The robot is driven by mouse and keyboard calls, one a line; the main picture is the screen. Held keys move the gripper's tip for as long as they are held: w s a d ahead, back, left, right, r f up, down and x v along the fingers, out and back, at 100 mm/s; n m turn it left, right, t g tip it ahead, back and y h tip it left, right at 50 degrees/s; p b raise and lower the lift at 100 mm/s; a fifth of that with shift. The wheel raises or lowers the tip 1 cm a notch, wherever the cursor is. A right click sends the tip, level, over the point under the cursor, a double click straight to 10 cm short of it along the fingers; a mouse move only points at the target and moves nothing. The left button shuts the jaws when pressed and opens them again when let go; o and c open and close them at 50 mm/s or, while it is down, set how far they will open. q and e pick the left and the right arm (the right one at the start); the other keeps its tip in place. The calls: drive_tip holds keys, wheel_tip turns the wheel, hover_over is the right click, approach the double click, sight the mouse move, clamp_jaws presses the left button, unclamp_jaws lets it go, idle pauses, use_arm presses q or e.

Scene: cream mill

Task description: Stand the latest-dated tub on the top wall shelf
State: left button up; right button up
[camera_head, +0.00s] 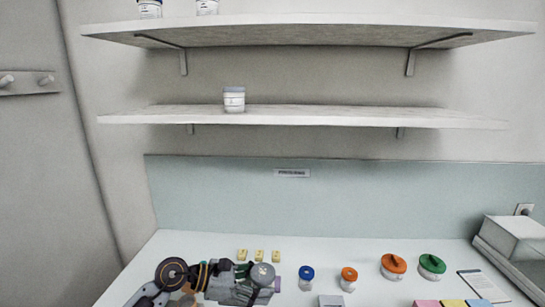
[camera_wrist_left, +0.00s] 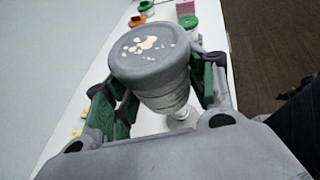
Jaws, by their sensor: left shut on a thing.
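My left gripper (camera_head: 258,285) is low over the counter at the left. It is shut on a tub with a grey, cream-spotted lid (camera_head: 263,273). In the left wrist view the tub (camera_wrist_left: 165,95) sits between the green-padded fingers (camera_wrist_left: 165,85), lid toward the camera. On the top wall shelf (camera_head: 310,33) stand two white tubs, one with a dark blue label (camera_head: 150,10) and one paler (camera_head: 207,7), both cut by the frame's top. A white tub with a grey lid (camera_head: 234,101) stands on the lower shelf (camera_head: 350,117). No dates are readable. My right gripper is out of view.
Three yellow blocks (camera_head: 260,256) lie behind the gripper. The top shelf is clear right of its tubs; brackets hang below.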

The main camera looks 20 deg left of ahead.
use_arm(q)
drive_tip(key=d+r, duration=0.1)
drive_tip(key=d, duration=0.1)
drive_tip(key=d+r+m+g, duration=0.1)
drive_tip(key=d+r, duration=0.1)
drive_tip(key=s+d+r+m+g+h, duration=0.1)
drive_tip(key=d+r, duration=0.1)
drive_tip(key=shift+d+r+p, duration=0.15)
drive_tip(key=shift+d+p, duration=0.2)
drive_tip(key=shift+p, duration=0.05)
drive_tip(key=shift+c, duration=1)
drive_tip(key=shift+s+d+r+m+g, duration=0.2)
drive_tip(key=shift+s+d+m+g, duration=0.1)
drive_tip(key=shift+d, duration=0.3)
drive_tip(key=shift+s+d+r+m+g, duration=0.2)
drive_tip(key=shift+d+m+g, duration=0.1)
drive_tip(key=shift+d, duration=0.25)
drive_tip(key=shift+s+d+f+g, duration=0.15)
drive_tip(key=shift+s+d+g, duration=0.3)
drive_tip(key=shift+d, duration=0.25)
